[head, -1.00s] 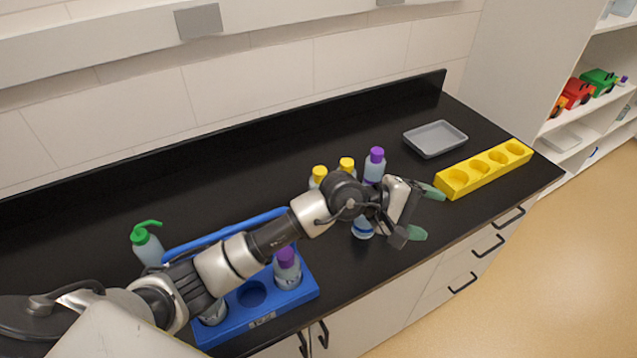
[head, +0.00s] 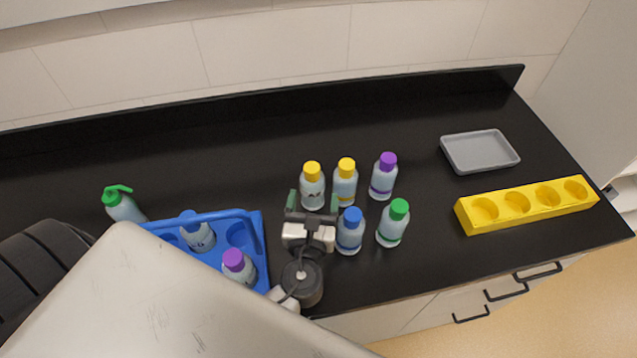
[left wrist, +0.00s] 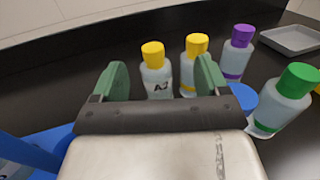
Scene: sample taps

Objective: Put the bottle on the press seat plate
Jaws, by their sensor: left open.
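Two bottles with yellow caps stand on the black counter, a left one (head: 312,188) and a right one (head: 345,187). The left one carries a dark label and also shows in the left wrist view (left wrist: 157,82). My left gripper (head: 314,203) is open and points at that bottle, which lies in line with the gap between the green fingertips. Whether the tips reach around it is unclear. The right yellow-capped bottle is partly behind the right finger in the left wrist view (left wrist: 189,78). I cannot make out a press seat plate. My right gripper is not in view.
Bottles with blue (head: 349,237), green (head: 391,228) and purple (head: 383,180) caps stand close on the right. A blue rack (head: 262,225) with bottles and a green-topped bottle (head: 124,207) are left. A grey tray (head: 480,152) and yellow holder (head: 527,210) stand right.

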